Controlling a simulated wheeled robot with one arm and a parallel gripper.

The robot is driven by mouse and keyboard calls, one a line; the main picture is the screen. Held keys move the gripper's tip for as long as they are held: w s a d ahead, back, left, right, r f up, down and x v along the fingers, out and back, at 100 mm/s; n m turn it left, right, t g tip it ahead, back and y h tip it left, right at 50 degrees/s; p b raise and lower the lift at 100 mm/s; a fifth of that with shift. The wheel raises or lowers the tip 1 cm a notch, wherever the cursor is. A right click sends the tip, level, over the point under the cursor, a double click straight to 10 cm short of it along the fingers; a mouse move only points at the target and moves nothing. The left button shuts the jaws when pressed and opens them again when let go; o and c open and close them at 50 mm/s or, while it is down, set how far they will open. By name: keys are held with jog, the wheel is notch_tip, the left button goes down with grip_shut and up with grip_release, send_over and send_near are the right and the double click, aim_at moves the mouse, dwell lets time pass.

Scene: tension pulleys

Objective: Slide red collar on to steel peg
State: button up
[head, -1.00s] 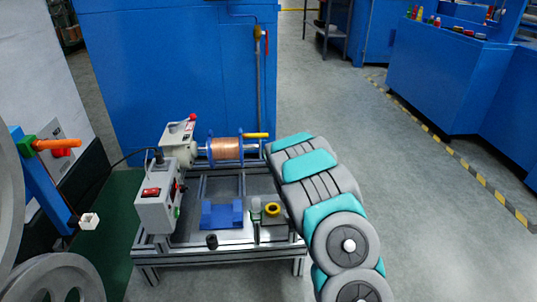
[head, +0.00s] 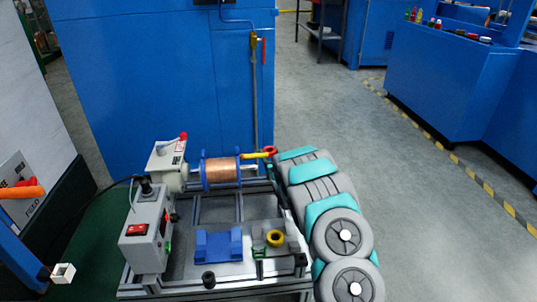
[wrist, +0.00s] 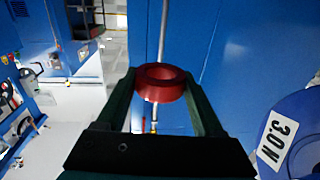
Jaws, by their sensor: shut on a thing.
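My gripper (wrist: 162,82) is shut on the red collar (wrist: 161,93), with one dark finger on each side of the ring. The collar's hole is open and nothing is seen through it but background. In the head view, the red collar (head: 270,151) shows at the left edge of my arm, beside a yellow bar's right end; my fingers are mostly hidden there. A short steel shaft end (head: 250,168) sticks out right of the copper spool, apart from or below the collar. I cannot tell whether it is the task's steel peg.
The copper wire spool (head: 221,172) sits on the motor (head: 167,165) of an aluminium frame bench. A grey control box (head: 148,230), a blue cradle (head: 218,244) and a yellow ring (head: 275,238) are in front. A blue cabinet (head: 160,80) stands behind.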

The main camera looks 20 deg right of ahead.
jog(key=shift+s+f+b, duration=0.1)
jog(key=shift+f+b, duration=0.95)
jog(key=shift+f, duration=2.5)
jog(key=shift+f, duration=0.25)
jog(key=shift+f+b, duration=0.5)
jog(key=shift+f, duration=0.25)
jog(key=shift+f, duration=0.1)
